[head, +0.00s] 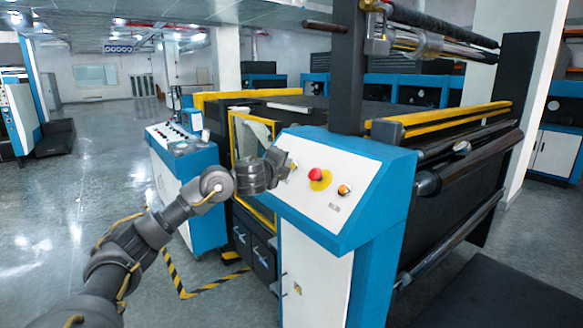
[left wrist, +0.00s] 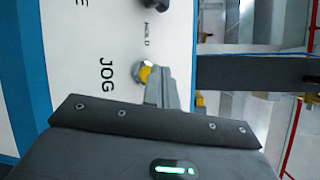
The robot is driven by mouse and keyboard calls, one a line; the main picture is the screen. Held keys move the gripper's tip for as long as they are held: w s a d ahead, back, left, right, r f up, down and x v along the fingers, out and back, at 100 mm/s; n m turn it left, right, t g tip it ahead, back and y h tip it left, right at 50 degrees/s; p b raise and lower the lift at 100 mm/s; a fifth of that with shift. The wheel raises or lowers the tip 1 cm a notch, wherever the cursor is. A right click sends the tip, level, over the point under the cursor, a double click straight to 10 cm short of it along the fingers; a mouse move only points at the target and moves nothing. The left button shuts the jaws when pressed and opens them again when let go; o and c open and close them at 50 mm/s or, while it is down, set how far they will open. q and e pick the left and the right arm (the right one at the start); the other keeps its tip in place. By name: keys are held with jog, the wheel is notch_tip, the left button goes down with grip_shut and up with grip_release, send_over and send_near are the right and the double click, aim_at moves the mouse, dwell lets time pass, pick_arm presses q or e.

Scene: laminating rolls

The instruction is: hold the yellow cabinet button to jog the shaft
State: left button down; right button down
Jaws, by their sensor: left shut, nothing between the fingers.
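The cabinet (head: 374,215) is blue with a sloped white control panel. In the left wrist view the yellow button (left wrist: 147,73) sits on the white panel beside the word JOG. My left gripper (head: 288,167) is at the panel's left end, shut and empty. In the left wrist view its closed fingertips (left wrist: 156,86) are right at the yellow button and cover part of it; I cannot tell whether it is pressed in. The gripper hides this button in the head view. Dark rollers (head: 470,160) lie across the machine at the right. My right gripper is out of view.
A red button on a yellow disc (head: 319,176) and an orange button (head: 344,189) are farther right on the panel. A black knob (left wrist: 151,6) is near the yellow button. A second blue console (head: 186,175) stands at left. The grey floor (head: 85,215) is open there.

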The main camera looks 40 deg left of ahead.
pick_arm(q)
jog(key=shift+w+d+f, duration=0.1)
jog(key=shift+w+f, duration=0.15)
jog(key=shift+f, duration=0.05)
dwell(2.1)
jog(key=shift+r, duration=0.1)
dwell(1.1)
jog(key=shift+s+r+p, duration=0.35)
jog(key=shift+r, duration=0.05)
jog(key=shift+s+a, duration=0.2)
jog(key=shift+r, duration=0.15)
jog(key=shift+s+r+p, duration=0.1)
jog(key=shift+r+p, duration=0.15)
jog(key=shift+p, duration=0.1)
jog(key=s+r+p, duration=0.1)
jog(key=s+a+r+p, duration=0.1)
jog(key=s+r+p, duration=0.1)
jog(key=shift+d+f, duration=0.1)
dwell(0.9)
